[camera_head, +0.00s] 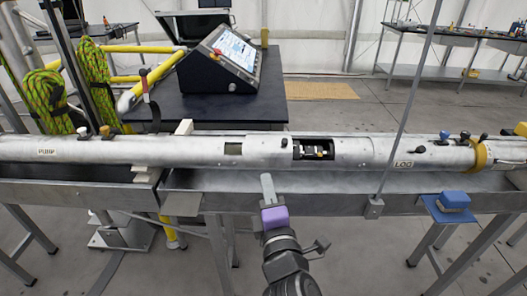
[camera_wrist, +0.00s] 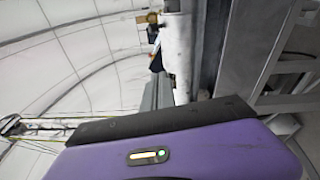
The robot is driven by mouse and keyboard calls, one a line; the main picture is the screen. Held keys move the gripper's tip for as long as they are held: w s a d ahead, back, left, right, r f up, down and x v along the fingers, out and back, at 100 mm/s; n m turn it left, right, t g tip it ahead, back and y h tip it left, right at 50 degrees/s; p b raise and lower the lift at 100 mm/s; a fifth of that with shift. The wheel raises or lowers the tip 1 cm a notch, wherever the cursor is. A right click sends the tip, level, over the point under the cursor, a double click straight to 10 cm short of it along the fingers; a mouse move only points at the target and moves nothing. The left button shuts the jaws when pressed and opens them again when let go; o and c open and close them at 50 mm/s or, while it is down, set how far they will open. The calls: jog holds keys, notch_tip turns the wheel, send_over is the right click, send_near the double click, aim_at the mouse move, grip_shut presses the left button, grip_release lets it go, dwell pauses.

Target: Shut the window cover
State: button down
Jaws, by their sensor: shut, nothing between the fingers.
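A long silver tube (camera_head: 200,152) lies level across the metal trough. A dark rectangular window (camera_head: 313,149) in its side is open, with small metal and brass-coloured parts showing inside. A smooth sleeve-like section (camera_head: 352,151) of the tube adjoins the window's right side; I cannot tell for sure whether it is the cover. A smaller, dull square patch (camera_head: 233,149) sits further left. My gripper (camera_head: 267,180), with its purple body, is in front of the tube, below and left of the window. Its fingers are shut and empty, and also show in the wrist view (camera_wrist: 158,92).
The metal trough (camera_head: 330,197) runs under the tube, close to my gripper. A thin grey post (camera_head: 408,95) stands in front of the tube at right. A blue block (camera_head: 454,199) sits on the front edge. Behind is a black table (camera_head: 265,108) with a control case (camera_head: 222,60).

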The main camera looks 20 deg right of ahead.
aim_at(279, 152)
jog(key=shift+n, duration=0.4)
jog(key=w, duration=0.3)
jog(key=w+d, duration=0.1)
jog(key=w, duration=0.2)
jog(key=w+d, duration=0.1)
jog(key=w, duration=0.2)
jog(key=shift+w+d+r+p, duration=0.15)
jog(key=shift+w+p, duration=0.1)
jog(key=shift+p, duration=0.15)
jog(key=d, duration=0.1)
jog(key=d+p, duration=0.1)
jog(key=d, duration=0.1)
jog(key=shift+w+r+p, duration=0.25)
jog(key=shift+r+p, duration=0.05)
jog(key=shift+r, duration=0.1)
jog(key=shift+d, duration=0.45)
